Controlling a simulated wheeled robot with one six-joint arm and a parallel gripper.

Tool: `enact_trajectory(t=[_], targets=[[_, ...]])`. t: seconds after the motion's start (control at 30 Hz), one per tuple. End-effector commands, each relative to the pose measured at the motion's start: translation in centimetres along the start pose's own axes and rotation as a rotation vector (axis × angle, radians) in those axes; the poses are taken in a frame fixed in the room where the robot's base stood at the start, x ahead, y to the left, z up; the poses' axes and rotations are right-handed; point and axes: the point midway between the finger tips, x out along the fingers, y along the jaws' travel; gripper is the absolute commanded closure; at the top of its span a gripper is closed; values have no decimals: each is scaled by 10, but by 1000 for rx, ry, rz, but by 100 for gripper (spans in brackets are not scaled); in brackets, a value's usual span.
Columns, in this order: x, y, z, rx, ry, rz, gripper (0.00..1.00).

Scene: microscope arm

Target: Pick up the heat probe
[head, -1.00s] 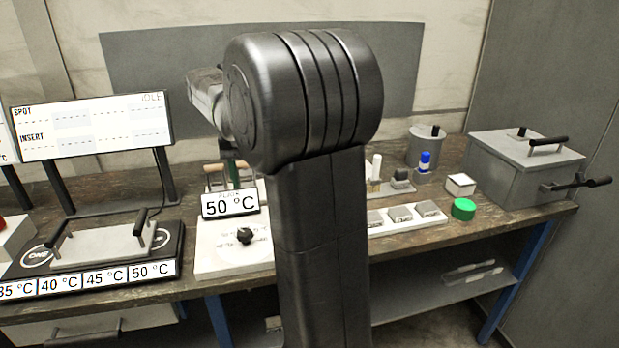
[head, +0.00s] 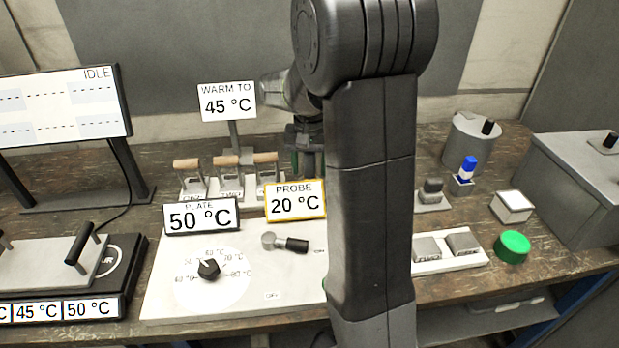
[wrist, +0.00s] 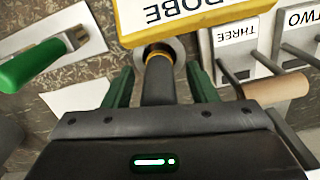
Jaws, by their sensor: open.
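The heat probe (wrist: 159,84) shows in the wrist view as a dark handle with a yellow collar, its far end at a round grey holder (wrist: 172,48). My gripper (wrist: 162,75) is open, with one green finger on each side of the probe handle. I cannot tell whether either finger touches it. A yellow-framed sign reading PROBE (wrist: 195,12) is just beyond it. In the head view my gripper (head: 304,150) is small and partly hidden by my arm, above and behind the PROBE 20 °C sign (head: 295,200). I cannot make out the probe there.
Numbered wooden-handled pieces (head: 227,175) stand close left of my gripper. The white hotplate (head: 225,290) with a dial and black-handled lever is in front. A WARM TO 45 °C sign (head: 228,102) rises behind. A green-handled tool (wrist: 35,62) lies at left in the wrist view.

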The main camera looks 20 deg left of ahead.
Motion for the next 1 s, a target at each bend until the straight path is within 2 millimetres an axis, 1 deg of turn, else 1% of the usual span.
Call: enact_trajectory(t=[0.1, 0.3, 0.37, 0.5, 0.53, 0.57, 0.83, 0.93, 1.0], targets=[[7, 0, 0, 1, 0, 0, 48], [8, 0, 0, 1, 1, 0, 48], [8, 0, 0, 1, 1, 0, 60], [7, 0, 0, 1, 1, 0, 87], [7, 0, 0, 1, 1, 0, 93], [7, 0, 0, 1, 1, 0, 96], [5, 0, 0, 1, 2, -1, 96], [-6, 0, -1, 1, 4, -2, 96], [-18, 0, -1, 1, 5, -2, 96]])
